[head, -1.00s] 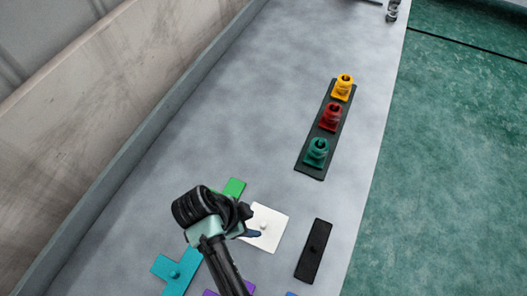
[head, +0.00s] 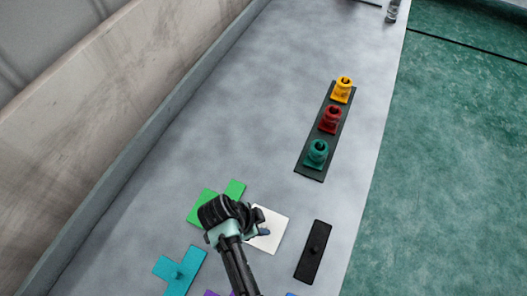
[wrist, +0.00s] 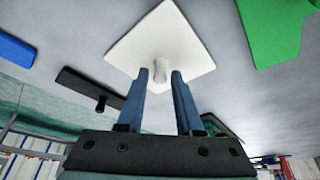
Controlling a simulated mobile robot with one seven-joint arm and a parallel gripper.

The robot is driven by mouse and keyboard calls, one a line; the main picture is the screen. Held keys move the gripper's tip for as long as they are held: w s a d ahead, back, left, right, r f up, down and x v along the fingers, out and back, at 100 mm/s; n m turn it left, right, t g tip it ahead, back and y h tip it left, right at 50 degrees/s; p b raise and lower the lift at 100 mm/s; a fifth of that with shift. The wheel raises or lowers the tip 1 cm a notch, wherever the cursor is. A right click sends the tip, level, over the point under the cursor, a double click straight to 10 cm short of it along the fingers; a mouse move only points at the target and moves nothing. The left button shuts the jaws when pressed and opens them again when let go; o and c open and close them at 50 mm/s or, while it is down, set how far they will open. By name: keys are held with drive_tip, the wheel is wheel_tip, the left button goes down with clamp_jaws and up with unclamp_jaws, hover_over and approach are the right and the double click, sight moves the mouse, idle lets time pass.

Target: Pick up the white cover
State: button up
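The white cover (head: 270,226) lies flat on the grey table, a square plate with a small knob in its middle. In the head view my arm hides its left part. In the wrist view the white cover (wrist: 163,38) shows nearly whole, its knob (wrist: 160,70) rising between the tips of my gripper (wrist: 160,78). The two blue fingers are apart, with a gap on each side of the knob. My gripper also shows in the head view (head: 264,232), over the cover.
A green piece (head: 205,203) lies left of the cover, a black plate (head: 313,251) to its right, and a teal piece (head: 180,270) at lower left. A dark strip (head: 308,171) bears yellow, red and green fittings farther back. The table's middle is clear.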

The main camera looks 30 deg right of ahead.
clamp_jaws()
drive_tip(key=shift+r, duration=0.1)
